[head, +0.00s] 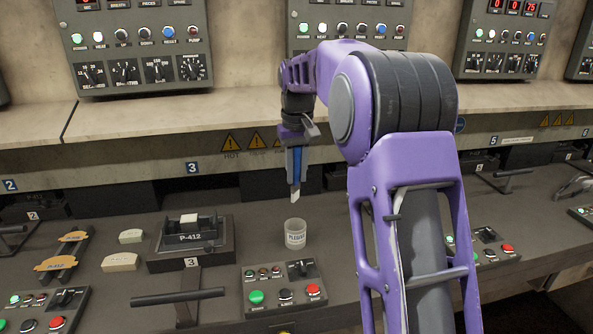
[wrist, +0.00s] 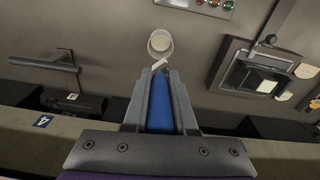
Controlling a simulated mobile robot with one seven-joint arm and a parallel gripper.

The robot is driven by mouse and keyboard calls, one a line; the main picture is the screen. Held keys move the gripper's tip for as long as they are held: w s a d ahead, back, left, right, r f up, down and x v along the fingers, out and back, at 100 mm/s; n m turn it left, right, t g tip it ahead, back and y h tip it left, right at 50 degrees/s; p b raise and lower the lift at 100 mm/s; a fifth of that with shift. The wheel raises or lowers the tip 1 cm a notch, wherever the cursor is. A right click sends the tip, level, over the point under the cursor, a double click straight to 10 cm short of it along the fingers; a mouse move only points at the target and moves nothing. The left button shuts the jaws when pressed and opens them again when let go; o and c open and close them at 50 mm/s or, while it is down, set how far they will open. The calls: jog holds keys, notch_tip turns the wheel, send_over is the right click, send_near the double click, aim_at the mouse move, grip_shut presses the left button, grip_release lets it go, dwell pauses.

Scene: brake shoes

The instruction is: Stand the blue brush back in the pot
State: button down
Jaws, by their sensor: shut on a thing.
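My gripper (head: 296,164) is shut on the blue brush (head: 296,165) and holds it upright in the air, its pale bristle tip pointing down. In the wrist view the brush's blue handle (wrist: 160,108) lies between my two grey fingers. The pot (head: 295,233) is a small whitish cup with a label, standing upright on the dark bench. The brush tip is above the pot's rim and apart from it in the head view. In the wrist view the pot (wrist: 160,43) shows its round opening just beyond the bristle tip. The inside of the pot looks empty.
Left of the pot is the P-412 fixture (head: 190,240) with a pale block on it. Pale blocks (head: 121,262) and brown brake shoes (head: 57,263) lie farther left. A button box (head: 284,289) stands in front of the pot. A shelf edge (head: 140,160) runs behind.

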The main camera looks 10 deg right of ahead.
aim_at(296, 181)
jog(key=shift+f, duration=2.3)
jog(key=shift+f+b, duration=1.7)
jog(key=shift+f, duration=1.25)
jog(key=c, duration=0.6)
grip_release()
jog(key=shift+c, duration=0.2)
